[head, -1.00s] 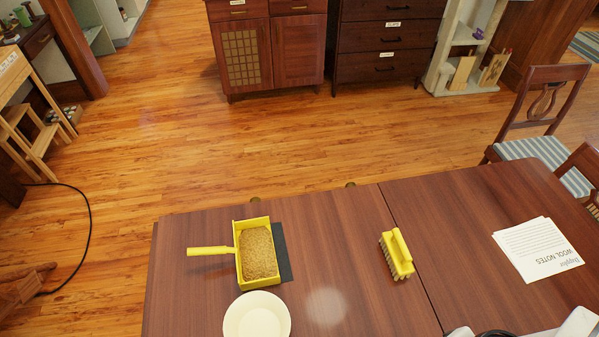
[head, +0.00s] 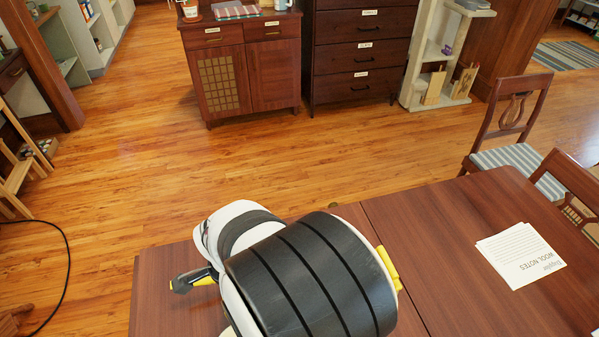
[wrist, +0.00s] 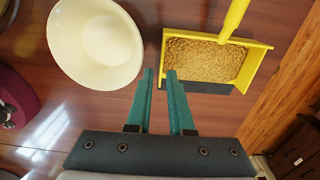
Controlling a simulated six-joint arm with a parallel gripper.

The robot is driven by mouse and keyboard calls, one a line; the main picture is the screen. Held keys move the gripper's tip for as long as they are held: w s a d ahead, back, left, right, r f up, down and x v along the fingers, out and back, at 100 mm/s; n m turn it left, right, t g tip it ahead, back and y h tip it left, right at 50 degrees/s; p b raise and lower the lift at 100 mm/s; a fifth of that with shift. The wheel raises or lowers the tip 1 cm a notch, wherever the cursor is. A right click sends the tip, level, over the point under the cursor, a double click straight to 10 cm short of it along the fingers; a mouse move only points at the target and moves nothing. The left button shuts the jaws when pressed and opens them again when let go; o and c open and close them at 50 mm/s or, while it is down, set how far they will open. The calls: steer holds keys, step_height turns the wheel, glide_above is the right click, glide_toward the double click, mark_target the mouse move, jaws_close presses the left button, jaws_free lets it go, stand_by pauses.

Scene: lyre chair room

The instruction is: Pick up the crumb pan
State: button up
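The crumb pan (wrist: 215,60) is a yellow tray with a bed of brown crumbs inside. In the wrist view it lies on the table at upper right, its yellow handle (wrist: 234,18) running up to the top edge. In the head view my arm hides most of it, and only a bit of yellow handle (head: 205,281) shows. The fingers' height above the table is unclear.
The cream bowl (wrist: 96,42) is left of the pan in the wrist view. A paper of wool notes (head: 522,255) lies on the right of the wooden table (head: 440,235). Chairs (head: 515,125) stand beyond it.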

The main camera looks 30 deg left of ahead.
step_height(320, 180, down, 6)
steer(key=shift+w+f, duration=0.1)
steer(key=shift+f, duration=0.15)
jaws_close()
steer(key=shift+a, duration=0.1)
stand_by(1.2)
